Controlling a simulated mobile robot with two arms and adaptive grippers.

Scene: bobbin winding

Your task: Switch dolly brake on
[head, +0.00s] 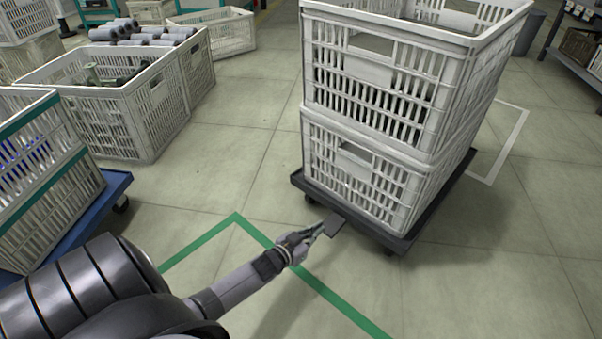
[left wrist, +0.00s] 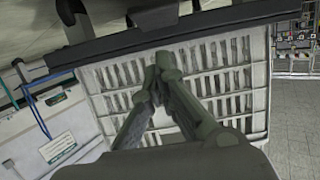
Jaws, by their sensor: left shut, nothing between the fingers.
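The dolly (head: 410,240) is a low dark platform on casters under two stacked white crates. A small flat dark tab, which looks like the brake pedal (head: 334,225), sticks out from its near edge. My left gripper (head: 322,230) reaches in from the lower left and is shut and empty. Its tips are right at the tab; I cannot tell whether they touch it. In the left wrist view, the shut fingers (left wrist: 163,64) overlap the slatted white crate (left wrist: 235,75), with the dark dolly edge (left wrist: 230,22) across the top. The tab's setting cannot be read. My right gripper is out of view.
The upper white crate (head: 380,75) rises high on the dolly. A blue dolly (head: 112,190) with a white crate stands at the left. Crates with grey bobbins (head: 150,35) stand behind it. Green tape (head: 210,236) marks open floor in front.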

